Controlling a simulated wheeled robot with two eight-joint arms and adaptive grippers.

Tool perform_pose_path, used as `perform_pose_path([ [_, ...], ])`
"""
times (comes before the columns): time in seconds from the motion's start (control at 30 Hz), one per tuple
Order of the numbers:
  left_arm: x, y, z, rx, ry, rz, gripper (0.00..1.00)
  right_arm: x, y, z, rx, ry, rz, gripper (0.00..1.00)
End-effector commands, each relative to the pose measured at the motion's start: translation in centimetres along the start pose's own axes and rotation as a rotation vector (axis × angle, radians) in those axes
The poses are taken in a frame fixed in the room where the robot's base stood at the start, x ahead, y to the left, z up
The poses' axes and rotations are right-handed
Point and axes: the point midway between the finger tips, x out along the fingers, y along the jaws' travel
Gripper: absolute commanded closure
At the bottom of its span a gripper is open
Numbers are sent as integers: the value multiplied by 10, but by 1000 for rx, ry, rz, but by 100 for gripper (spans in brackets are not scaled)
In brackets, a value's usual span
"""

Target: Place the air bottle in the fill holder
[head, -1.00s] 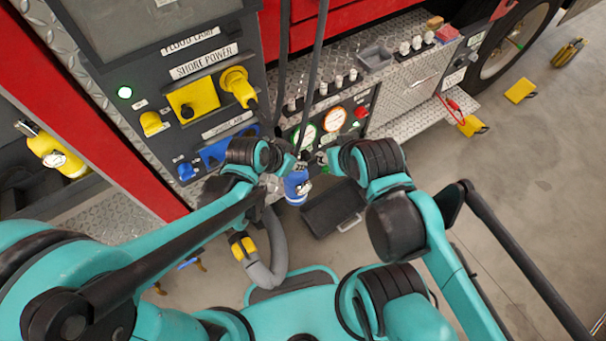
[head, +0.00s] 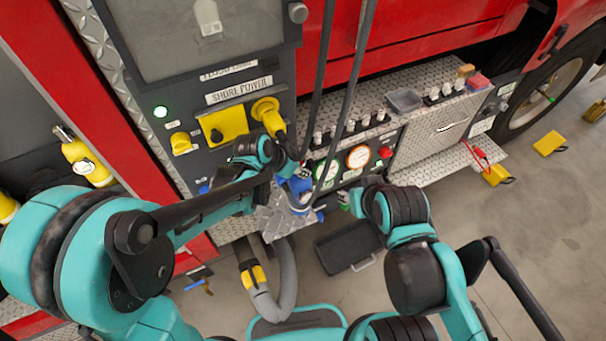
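The blue air bottle (head: 301,192), with a pale label, is in front of the lower part of the truck's panel. My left gripper (head: 288,172) is at its upper end and appears shut on it; the fingers are small and partly hidden. My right gripper (head: 347,198) is to the right of the bottle, apart from it, and its finger opening is too small to tell. I cannot clearly pick out the fill holder; a diamond-plate ledge (head: 272,224) lies just below and left of the bottle.
Gauges (head: 358,156) and a row of valve knobs are behind the grippers. Dark hoses (head: 345,90) hang in front of them. A black open tray (head: 347,246) and a grey hose (head: 285,285) are below. A yellow cylinder (head: 88,165) stands at left.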

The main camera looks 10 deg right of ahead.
Motion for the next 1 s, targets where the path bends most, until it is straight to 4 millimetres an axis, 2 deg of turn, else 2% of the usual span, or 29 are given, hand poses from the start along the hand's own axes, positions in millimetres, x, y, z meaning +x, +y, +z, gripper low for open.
perform_pose_path([
  [0.23,12,-2,6,-1,2,0,100,4,0,3,0,0,0,60],
  [0.67,15,-2,8,0,2,0,100,6,0,4,0,0,0,60],
  [0.7,16,-2,10,0,0,0,72,6,0,5,0,0,0,60],
  [0.77,15,-2,9,0,-1,0,56,6,0,4,0,0,0,60],
  [0.8,15,-2,9,0,-1,0,54,6,0,4,0,0,0,60],
  [1.0,15,-2,9,0,-1,0,54,6,0,4,0,0,0,60],
])
